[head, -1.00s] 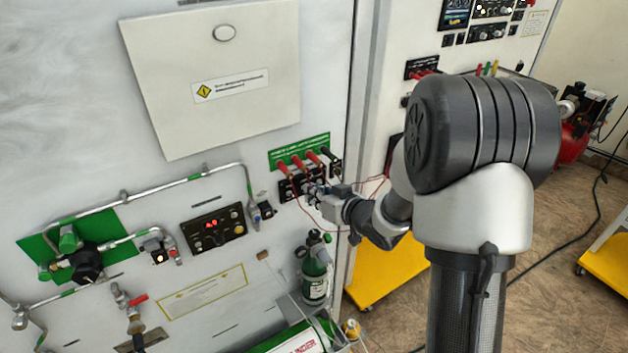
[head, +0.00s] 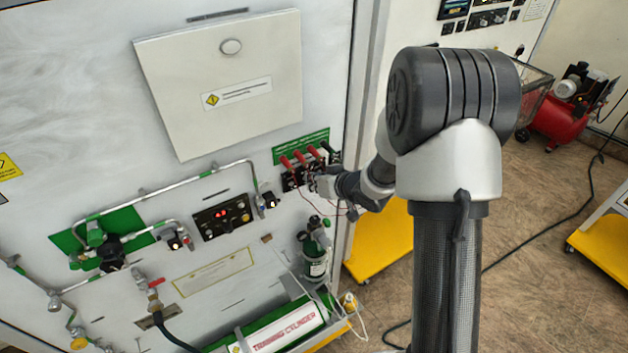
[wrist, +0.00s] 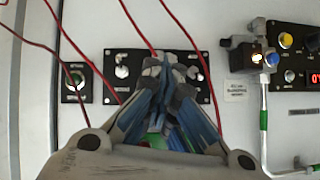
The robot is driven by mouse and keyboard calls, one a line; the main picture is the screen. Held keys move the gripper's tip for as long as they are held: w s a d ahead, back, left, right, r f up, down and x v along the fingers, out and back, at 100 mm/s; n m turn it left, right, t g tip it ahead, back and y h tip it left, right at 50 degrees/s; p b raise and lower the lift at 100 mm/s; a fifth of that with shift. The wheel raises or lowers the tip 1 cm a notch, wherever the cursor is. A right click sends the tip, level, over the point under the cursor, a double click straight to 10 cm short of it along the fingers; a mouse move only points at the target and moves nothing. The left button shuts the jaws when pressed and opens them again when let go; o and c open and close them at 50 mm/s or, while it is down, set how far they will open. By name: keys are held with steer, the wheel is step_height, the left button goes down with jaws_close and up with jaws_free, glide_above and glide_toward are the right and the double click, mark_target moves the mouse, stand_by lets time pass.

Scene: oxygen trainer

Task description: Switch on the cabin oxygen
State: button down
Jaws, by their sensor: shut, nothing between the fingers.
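A black switch panel (head: 290,181) is on the white wall, below a green label strip. In the wrist view the same panel (wrist: 121,98) shows small metal toggles, one (wrist: 121,72) clear to the left of my fingers. I cannot read which switch is for cabin oxygen. In the head view my gripper (head: 317,182) is at the panel's right part; contact is unclear.
Thin red wires (wrist: 97,72) cross in front of the panel, close to my fingers. A panel with a red display (head: 222,217) and a valve block (head: 268,200) are to the left in the head view. A small green cylinder (head: 315,255) stands below my gripper.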

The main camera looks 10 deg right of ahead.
steer(key=c, duration=2.4)
jaws_free()
steer(key=shift+s+f, duration=0.2)
steer(key=shift+f, duration=0.1)
steer(key=c, duration=1.8)
jaws_free()
steer(key=shift+w+a, duration=0.15)
steer(key=v, duration=1.2)
steer(key=shift+r, duration=0.1)
